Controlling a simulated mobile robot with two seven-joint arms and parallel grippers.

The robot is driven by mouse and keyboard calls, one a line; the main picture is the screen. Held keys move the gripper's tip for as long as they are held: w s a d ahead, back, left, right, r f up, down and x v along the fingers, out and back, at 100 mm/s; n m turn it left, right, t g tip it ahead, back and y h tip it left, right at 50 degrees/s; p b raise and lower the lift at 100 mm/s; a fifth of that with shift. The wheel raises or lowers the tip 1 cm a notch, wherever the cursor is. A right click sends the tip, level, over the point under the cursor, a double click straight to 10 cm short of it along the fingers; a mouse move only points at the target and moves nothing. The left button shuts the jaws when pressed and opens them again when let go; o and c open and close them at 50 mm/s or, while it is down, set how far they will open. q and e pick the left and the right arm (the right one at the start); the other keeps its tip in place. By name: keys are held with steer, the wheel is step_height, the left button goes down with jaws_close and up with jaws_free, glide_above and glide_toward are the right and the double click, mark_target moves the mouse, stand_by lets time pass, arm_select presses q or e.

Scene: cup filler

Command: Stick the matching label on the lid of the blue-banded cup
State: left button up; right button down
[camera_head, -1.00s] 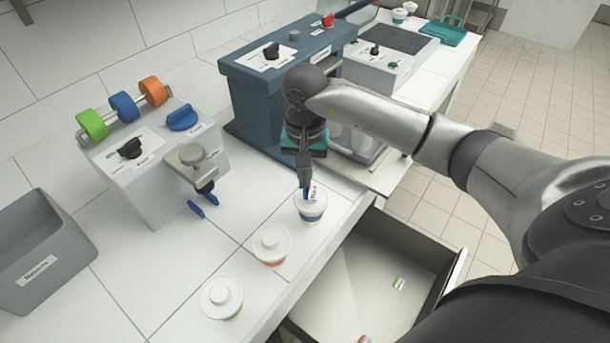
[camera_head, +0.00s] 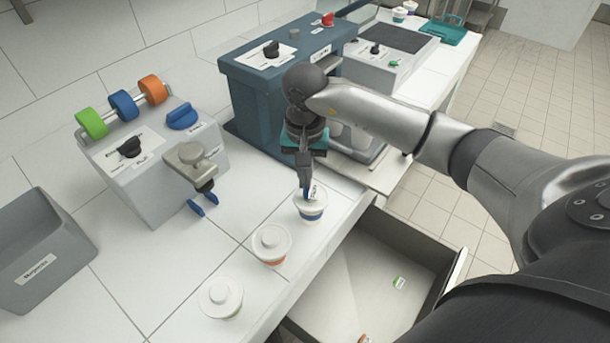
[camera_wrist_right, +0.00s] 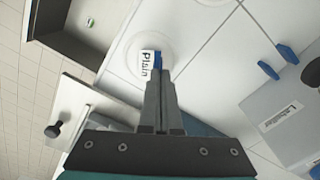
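The blue-banded cup (camera_head: 311,211) stands upright on the counter with a white lid. My right gripper (camera_head: 306,190) points down at this lid. Its fingers are shut on a small white label with a blue end (camera_wrist_right: 147,64), which reads "Plain". In the right wrist view the label lies over the round white lid (camera_wrist_right: 166,42). I cannot tell whether the label touches the lid. My left gripper is not in view.
An orange-banded cup (camera_head: 270,245) and a green-banded cup (camera_head: 221,297) stand nearby. The labeller (camera_head: 150,165) with coloured rolls and a grey bin (camera_head: 45,250) are at left. An open drawer (camera_head: 365,285) lies below the counter edge.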

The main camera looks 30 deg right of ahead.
steer(key=shift+f, duration=0.15)
steer(key=c, duration=1.6)
jaws_free()
steer(key=c, duration=1)
jaws_free()
steer(key=shift+c, duration=0.2)
step_height(320, 180, up, 15)
